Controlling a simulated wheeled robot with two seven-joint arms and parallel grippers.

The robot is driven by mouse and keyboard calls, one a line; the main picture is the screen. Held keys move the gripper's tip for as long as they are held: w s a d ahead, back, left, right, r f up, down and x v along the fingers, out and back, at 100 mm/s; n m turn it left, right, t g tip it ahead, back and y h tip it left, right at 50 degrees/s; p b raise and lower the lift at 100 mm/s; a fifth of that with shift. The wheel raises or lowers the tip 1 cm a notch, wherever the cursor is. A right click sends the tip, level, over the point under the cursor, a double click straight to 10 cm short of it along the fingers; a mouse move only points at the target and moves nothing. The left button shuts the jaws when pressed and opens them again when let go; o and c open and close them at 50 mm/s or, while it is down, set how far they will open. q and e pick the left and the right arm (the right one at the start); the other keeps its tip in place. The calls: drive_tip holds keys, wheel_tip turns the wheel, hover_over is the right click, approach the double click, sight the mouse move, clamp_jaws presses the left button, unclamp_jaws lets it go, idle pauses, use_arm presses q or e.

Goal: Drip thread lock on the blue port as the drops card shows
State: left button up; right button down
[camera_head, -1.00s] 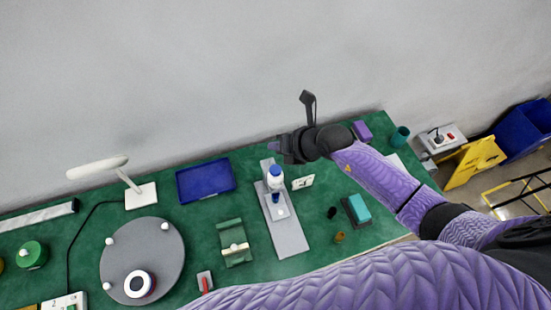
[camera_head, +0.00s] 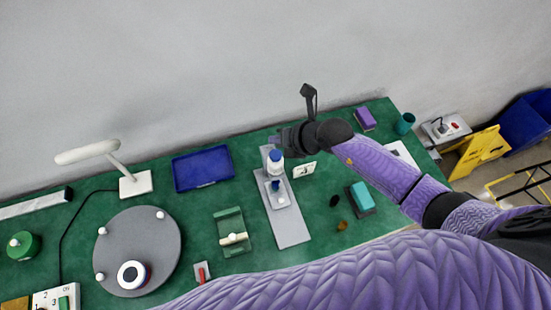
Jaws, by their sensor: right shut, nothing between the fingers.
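A white bottle with a blue cap (camera_head: 275,161) stands upright at a grey stand plate (camera_head: 290,228) in the middle of the table. Just below the bottle a small blue part (camera_head: 275,186), perhaps the blue port, shows above a white round piece. A small white card (camera_head: 304,170) with dark marks stands right of the bottle; its marks are too small to read, and I cannot tell if it is the drops card. My right gripper (camera_head: 276,143) is shut and empty, just above the bottle in the picture; whether it touches anything is unclear. My left gripper is not in view.
A blue tray (camera_head: 203,168), a green holder (camera_head: 233,246) and a grey turntable (camera_head: 140,245) lie left of the stand. A lamp (camera_head: 135,183) stands at the back left. A teal block (camera_head: 361,195) and a purple block (camera_head: 364,118) are right. My purple arm covers the front edge.

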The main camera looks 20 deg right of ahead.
sight(272, 152)
wheel_tip(272, 152, down, 4)
drive_tip(key=shift+r+b, duration=0.2)
drive_tip(key=shift+b, duration=0.85)
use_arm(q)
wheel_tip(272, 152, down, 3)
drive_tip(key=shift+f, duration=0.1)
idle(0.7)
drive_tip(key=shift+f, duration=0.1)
use_arm(e)
drive_tip(key=shift+f, duration=0.4)
use_arm(q)
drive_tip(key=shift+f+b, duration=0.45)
drive_tip(key=shift+b, duration=0.15)
use_arm(e)
drive_tip(key=shift+f, duration=0.6)
use_arm(q)
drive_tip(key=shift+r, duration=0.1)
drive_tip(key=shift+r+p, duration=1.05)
drive_tip(key=shift+p, duration=0.1)
use_arm(e)
drive_tip(key=shift+r, duration=1.05)
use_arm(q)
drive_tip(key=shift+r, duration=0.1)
use_arm(e)
drive_tip(key=shift+r, duration=0.1)
